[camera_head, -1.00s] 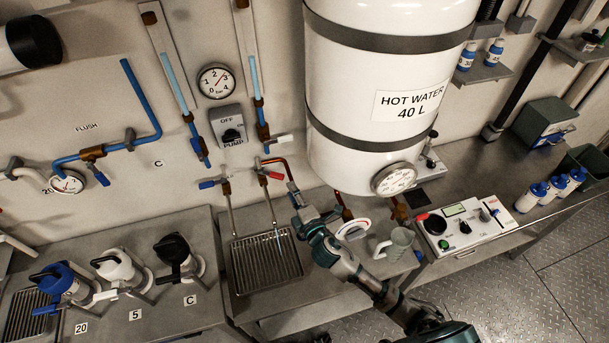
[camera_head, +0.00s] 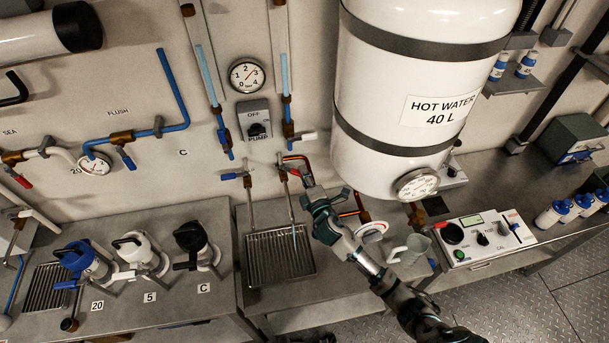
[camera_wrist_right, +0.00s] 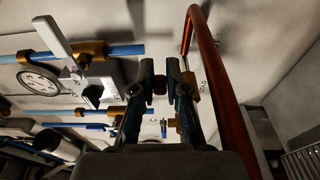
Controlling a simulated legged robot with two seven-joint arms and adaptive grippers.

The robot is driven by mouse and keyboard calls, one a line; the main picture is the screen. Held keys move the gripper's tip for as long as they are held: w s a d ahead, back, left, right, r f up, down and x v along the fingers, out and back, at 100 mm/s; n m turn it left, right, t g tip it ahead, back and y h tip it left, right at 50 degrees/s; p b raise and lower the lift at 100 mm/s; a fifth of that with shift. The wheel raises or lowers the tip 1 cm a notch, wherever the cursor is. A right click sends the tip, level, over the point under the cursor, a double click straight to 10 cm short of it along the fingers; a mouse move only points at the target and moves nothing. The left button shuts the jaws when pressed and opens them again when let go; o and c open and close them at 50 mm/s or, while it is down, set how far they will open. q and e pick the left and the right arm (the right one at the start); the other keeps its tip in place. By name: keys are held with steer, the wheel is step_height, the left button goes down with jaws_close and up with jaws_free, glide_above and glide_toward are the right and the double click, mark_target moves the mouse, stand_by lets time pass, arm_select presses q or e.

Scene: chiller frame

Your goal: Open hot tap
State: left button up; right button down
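The hot tap's red lever (camera_head: 293,171) is on the wall pipework left of the white tank, above a thin downward spout. My right gripper (camera_head: 307,177) is at the right end of this lever. In the right wrist view, the fingers of my right gripper (camera_wrist_right: 160,84) stand close on either side of a small dark red piece, seemingly the lever end. I cannot tell whether they grip it. A blue-handled tap (camera_head: 234,176) is left of the hot tap. My left gripper is not in view.
The hot water tank (camera_head: 425,110) hangs right of my right gripper. A red-orange pipe (camera_wrist_right: 215,70) runs close along the fingers' right side. A drain grate (camera_head: 280,258) lies below the taps. A grey mug (camera_head: 411,249) stands on the bench near my right forearm.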

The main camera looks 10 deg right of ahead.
steer(key=shift+s+a, duration=0.25)
steer(key=shift+a, duration=0.6)
steer(key=shift+f, duration=0.1)
steer(key=shift+s+a+m+h+b, duration=0.3)
steer(key=shift+m+h+b, duration=0.1)
steer(key=shift+m+h, duration=0.4)
steer(key=c, duration=1.3)
jaws_free()
steer(key=shift+w, duration=0.1)
steer(key=shift+o, duration=0.6)
steer(key=shift+w+a, duration=0.1)
steer(key=shift+a, duration=0.1)
steer(key=shift+w+a, duration=0.1)
steer(key=shift+a, duration=0.1)
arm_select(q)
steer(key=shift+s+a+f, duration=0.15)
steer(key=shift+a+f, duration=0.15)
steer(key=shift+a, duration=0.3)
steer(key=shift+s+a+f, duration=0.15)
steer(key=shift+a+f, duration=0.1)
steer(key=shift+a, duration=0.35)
arm_select(e)
glide_toward(294, 174)
steer(key=s, duration=0.3)
steer(key=shift+s+a+f, duration=0.1)
steer(key=shift+a+f, duration=0.1)
steer(key=shift+a, duration=0.15)
